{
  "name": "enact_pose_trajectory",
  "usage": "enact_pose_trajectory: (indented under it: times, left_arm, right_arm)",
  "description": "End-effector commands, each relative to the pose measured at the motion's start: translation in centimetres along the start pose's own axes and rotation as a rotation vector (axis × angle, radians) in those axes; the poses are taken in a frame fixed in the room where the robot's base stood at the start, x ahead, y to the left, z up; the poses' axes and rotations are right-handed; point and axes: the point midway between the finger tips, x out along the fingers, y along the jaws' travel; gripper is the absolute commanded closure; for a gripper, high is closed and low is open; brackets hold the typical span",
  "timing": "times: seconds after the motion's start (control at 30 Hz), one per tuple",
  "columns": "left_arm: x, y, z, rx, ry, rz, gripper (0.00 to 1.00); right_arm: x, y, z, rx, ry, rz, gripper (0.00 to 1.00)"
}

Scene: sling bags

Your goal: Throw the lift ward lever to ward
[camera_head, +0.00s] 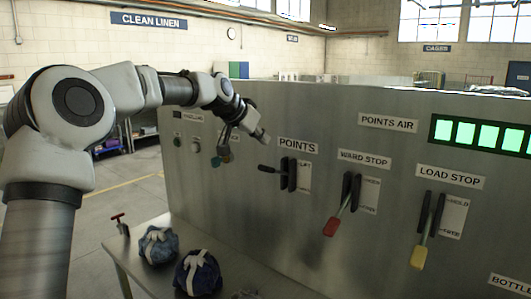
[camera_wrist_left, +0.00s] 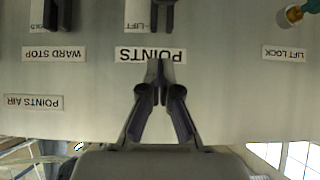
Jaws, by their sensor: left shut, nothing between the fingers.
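The lift ward lever (camera_head: 268,169) is a black handle in a dark slotted bracket under the POINTS sign (camera_head: 298,145). Its handle sticks out to the left in the head view. A plate beside it reads LIFT at the top; its lower word is unreadable. In the upside-down left wrist view, the lever (camera_wrist_left: 163,12) shows at the top edge, partly cut off. My left gripper (camera_head: 263,136) is up and left of the lever, apart from it. Its fingers (camera_wrist_left: 160,70) are shut and empty, in front of the POINTS sign. My right gripper is in neither view.
The ward stop lever (camera_head: 331,226) has a red handle, and the load stop lever (camera_head: 419,256) a yellow one, both to the right. A lift lock knob (camera_wrist_left: 295,12) is on the other side. Two blue bundles (camera_head: 158,246) lie on a table (camera_head: 133,262) below.

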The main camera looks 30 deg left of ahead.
Motion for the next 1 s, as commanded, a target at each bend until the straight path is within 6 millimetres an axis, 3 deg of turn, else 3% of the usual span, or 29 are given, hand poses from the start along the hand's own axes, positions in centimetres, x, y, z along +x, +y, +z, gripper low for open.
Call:
enact_pose_trajectory:
  times: [0.03,0.2,0.3,0.5,0.87,1.0]
  left_arm:
    - [0.8,0.0,-0.4,-0.001,-0.004,0.000,1.00]
    - [4.5,0.0,-0.3,-0.001,-0.004,-0.001,1.00]
    - [4.6,0.0,1.8,-0.003,-0.002,0.002,1.00]
    - [5.3,0.0,3.7,-0.001,0.000,0.000,1.00]
    - [5.4,0.0,3.9,-0.001,0.003,-0.001,1.00]
    - [5.9,-0.1,4.1,-0.002,0.015,-0.001,1.00]
  right_arm:
    - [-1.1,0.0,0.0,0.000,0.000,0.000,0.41]
    - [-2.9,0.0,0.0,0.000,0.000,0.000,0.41]
    - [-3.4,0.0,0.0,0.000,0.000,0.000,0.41]
    - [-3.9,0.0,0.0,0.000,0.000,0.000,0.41]
    - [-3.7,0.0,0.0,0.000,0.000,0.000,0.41]
    - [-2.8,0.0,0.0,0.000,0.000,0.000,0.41]
